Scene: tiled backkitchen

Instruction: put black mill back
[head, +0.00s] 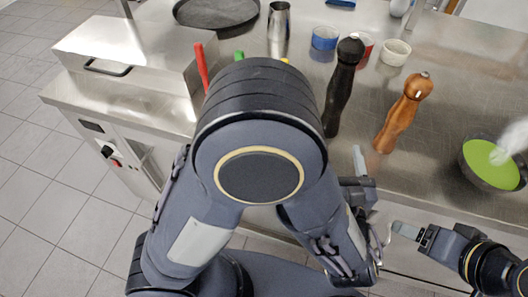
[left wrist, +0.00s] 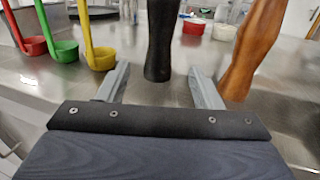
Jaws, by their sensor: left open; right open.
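The black mill (head: 340,88) stands upright on the steel counter (head: 440,110), left of the brown wooden mill (head: 404,112). In the left wrist view the black mill (left wrist: 162,40) shows ahead of the gap between my left fingers, its base a little beyond the fingertips; its top is cut off. My left gripper (left wrist: 158,70) is open and empty, near the counter's front edge. In the head view my left arm hides part of that gripper. My right gripper (head: 398,231) is open and empty, lower right in front of the counter. The wooden mill (left wrist: 252,48) is close to the right finger.
Red, green and yellow ladles (left wrist: 65,52) stand left of the black mill. A steel cylinder (head: 279,30), blue bowl (head: 325,39), red bowl (head: 368,42) and white bowl (head: 395,53) are behind. A steaming pan of green food (head: 487,165) is at right.

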